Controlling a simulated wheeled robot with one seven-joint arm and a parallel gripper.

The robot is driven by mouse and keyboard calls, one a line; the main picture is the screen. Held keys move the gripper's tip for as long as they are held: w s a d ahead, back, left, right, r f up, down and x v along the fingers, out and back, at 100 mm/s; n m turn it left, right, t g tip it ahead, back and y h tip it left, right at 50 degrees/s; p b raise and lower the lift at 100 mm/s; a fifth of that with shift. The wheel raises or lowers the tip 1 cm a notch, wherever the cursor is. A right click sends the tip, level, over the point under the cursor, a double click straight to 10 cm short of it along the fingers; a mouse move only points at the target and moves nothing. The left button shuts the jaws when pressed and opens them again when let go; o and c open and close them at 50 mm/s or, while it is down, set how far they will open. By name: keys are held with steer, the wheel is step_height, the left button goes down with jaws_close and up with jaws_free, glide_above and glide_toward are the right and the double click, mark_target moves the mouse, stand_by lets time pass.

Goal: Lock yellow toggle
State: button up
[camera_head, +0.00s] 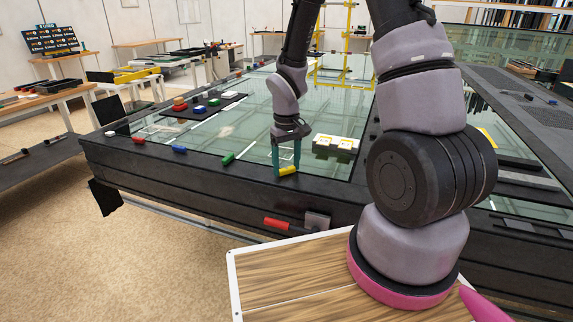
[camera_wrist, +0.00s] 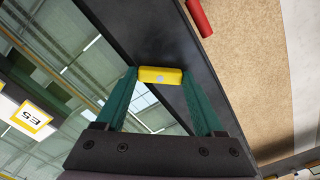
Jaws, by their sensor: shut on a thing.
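The yellow toggle (camera_head: 288,171) sits on the near black edge of the glass-topped table in the head view. My gripper (camera_head: 287,170) reaches down to it from above. In the wrist view the yellow toggle (camera_wrist: 160,75) shows as a short yellow block with a pale round spot. It lies between the green fingertips of my gripper (camera_wrist: 160,78), which are shut on it. How far the toggle is turned is hard to tell.
Green (camera_head: 228,158), blue (camera_head: 179,149) and red (camera_head: 137,140) toggles line the same edge to the left. A white-and-yellow part (camera_head: 336,143) lies on the glass to the right. A red-handled lever (camera_head: 277,223) juts from the table's front.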

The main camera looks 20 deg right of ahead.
mark_target(286, 168)
steer(key=n, duration=0.4)
steer(key=shift+n, duration=2.2)
steer(key=o, duration=1.4)
steer(key=shift+r, duration=0.15)
step_height(286, 168, up, 11)
steer(key=shift+f, duration=0.2)
